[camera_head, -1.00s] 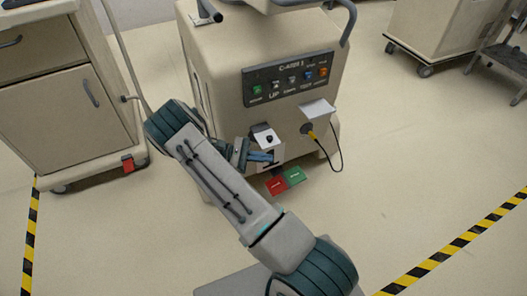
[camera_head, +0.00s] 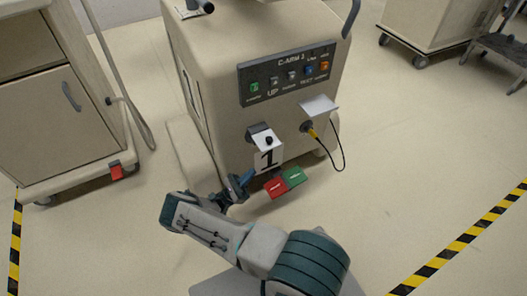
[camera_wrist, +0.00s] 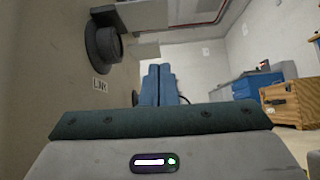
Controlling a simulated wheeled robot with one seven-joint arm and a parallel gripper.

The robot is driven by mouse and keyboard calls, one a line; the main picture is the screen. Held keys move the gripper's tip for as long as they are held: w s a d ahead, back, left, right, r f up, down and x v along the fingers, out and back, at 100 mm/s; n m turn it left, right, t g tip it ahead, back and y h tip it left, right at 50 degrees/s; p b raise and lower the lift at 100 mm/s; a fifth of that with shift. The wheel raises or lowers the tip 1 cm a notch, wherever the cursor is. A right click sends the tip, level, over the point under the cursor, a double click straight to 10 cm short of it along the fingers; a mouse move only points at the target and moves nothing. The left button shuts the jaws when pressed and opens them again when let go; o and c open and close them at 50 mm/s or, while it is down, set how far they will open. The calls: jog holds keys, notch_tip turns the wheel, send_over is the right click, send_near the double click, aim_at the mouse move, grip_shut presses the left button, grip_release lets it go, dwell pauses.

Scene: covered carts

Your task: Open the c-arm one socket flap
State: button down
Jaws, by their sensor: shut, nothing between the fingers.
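I cannot tell whether this flap is fully open. To its right, another pale flap (camera_head: 318,105) sticks out above a yellow plug (camera_head: 312,132). My gripper (camera_head: 247,179) is shut and empty, below and left of the knobbed flap, apart from it. Its blue fingers (camera_wrist: 158,86) lie together in the wrist view.
A red and a green pedal (camera_head: 284,182) lie at the machine's foot, close to my gripper. A black cable (camera_head: 341,152) hangs from the plug. A beige cabinet cart (camera_head: 65,115) stands left. The floor at right is clear up to the striped tape (camera_head: 455,245).

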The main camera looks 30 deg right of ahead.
aim_at(273, 144)
jog(key=shift+s+a+r+p+x, duration=0.15)
jog(key=shift+a+r+x, duration=0.2)
jog(key=shift+x, duration=1.5)
jog(key=shift+a+r+p+x, duration=0.15)
jog(key=shift+a+r+x, duration=0.15)
jog(key=shift+x, duration=1.6)
jog(key=shift+s+a+r+p+x, duration=0.15)
jog(key=shift+a+r+x, duration=0.2)
jog(key=shift+x, duration=1.5)
jog(key=shift+w, duration=0.1)
